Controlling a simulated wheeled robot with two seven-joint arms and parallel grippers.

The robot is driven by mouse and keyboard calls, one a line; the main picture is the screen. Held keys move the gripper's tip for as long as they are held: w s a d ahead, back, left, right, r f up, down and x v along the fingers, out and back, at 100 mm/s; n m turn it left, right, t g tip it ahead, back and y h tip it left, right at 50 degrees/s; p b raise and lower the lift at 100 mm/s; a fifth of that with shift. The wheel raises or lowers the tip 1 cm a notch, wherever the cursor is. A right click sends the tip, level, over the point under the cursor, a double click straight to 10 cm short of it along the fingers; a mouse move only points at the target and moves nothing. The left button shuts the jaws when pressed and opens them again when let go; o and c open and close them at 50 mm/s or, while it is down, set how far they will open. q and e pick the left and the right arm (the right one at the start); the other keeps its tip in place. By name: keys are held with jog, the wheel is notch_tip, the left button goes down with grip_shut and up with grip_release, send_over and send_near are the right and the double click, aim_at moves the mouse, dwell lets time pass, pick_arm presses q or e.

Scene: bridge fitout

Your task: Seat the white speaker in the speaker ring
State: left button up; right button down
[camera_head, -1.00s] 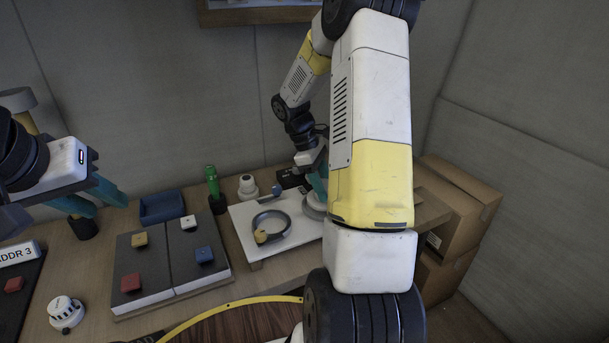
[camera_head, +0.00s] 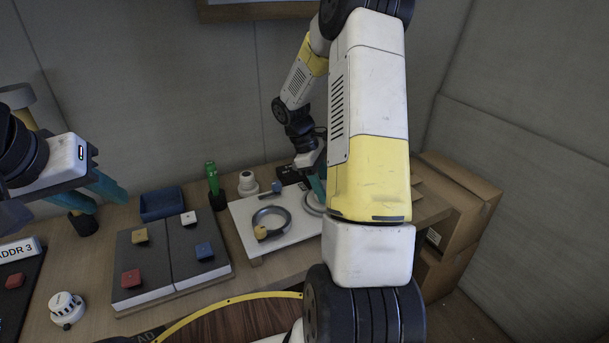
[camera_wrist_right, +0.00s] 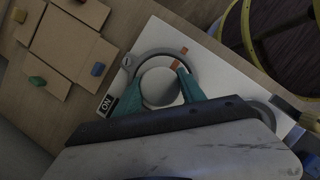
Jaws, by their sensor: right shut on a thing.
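The white speaker (camera_wrist_right: 159,88) is round and pale, held between the teal fingers of my right gripper (camera_wrist_right: 160,95) in the right wrist view. The grey speaker ring (camera_wrist_right: 142,60) shows around its far side on a white board. I cannot tell how deep the speaker sits. In the head view my right gripper (camera_head: 317,186) is mostly hidden behind my arm, and the ring (camera_head: 311,202) shows only partly. My left gripper (camera_head: 96,194) is open and empty at the left.
A second grey ring (camera_head: 284,226) with a yellow knob is on the white board (camera_head: 250,240). A green-topped bottle (camera_head: 212,182), a blue tray (camera_head: 162,204) and a dark panel with coloured blocks (camera_head: 150,265) stand left of it. Cardboard boxes (camera_head: 468,205) stand at the right.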

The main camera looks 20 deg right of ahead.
jog(key=shift+f, duration=0.25)
dwell(0.4)
jog(key=c, duration=0.6)
grip_release()
jog(key=v, duration=0.7)
jog(key=shift+r, duration=0.35)
jog(key=shift+w+a, duration=0.1)
dwell(0.5)
